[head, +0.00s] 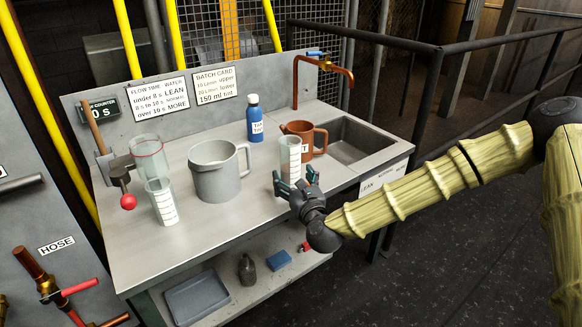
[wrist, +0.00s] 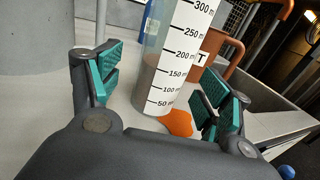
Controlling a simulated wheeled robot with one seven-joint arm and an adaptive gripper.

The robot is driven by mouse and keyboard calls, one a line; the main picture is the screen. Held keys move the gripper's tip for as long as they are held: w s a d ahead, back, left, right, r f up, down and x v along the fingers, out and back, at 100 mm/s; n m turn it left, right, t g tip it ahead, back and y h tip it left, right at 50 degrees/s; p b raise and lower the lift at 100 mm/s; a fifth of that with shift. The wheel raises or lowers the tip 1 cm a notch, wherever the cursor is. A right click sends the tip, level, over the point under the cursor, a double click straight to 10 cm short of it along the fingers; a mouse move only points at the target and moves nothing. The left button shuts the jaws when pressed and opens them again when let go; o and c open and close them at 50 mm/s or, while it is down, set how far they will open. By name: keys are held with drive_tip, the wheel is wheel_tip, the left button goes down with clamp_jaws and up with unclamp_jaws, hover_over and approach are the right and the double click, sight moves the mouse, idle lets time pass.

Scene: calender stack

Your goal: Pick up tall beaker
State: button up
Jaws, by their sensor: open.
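The tall beaker (head: 290,160) is a clear, narrow cylinder with a white graduated scale. It stands upright near the front edge of the grey bench, left of the sink. In the wrist view the tall beaker (wrist: 178,60) stands just beyond and between the fingers, with marks from 50 to 300 ml and its top cut off by the frame. My gripper (head: 293,185) is open and low at the beaker's front side. In the wrist view the open gripper (wrist: 158,92) shows a green pad on each side. I cannot tell whether either pad touches the beaker.
A brown jug (head: 305,136) stands right behind the beaker. A grey pitcher (head: 215,178), a shorter graduated beaker (head: 162,201) and a blue bottle (head: 255,122) stand farther left. The sink (head: 350,143) lies to the right. An orange patch (wrist: 176,122) lies beside the beaker's base.

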sight(294, 176)
drive_tip(key=shift+x, duration=2.05)
drive_tip(key=shift+d+f, duration=0.15)
drive_tip(key=shift+d, duration=0.05)
drive_tip(key=c, duration=1.2)
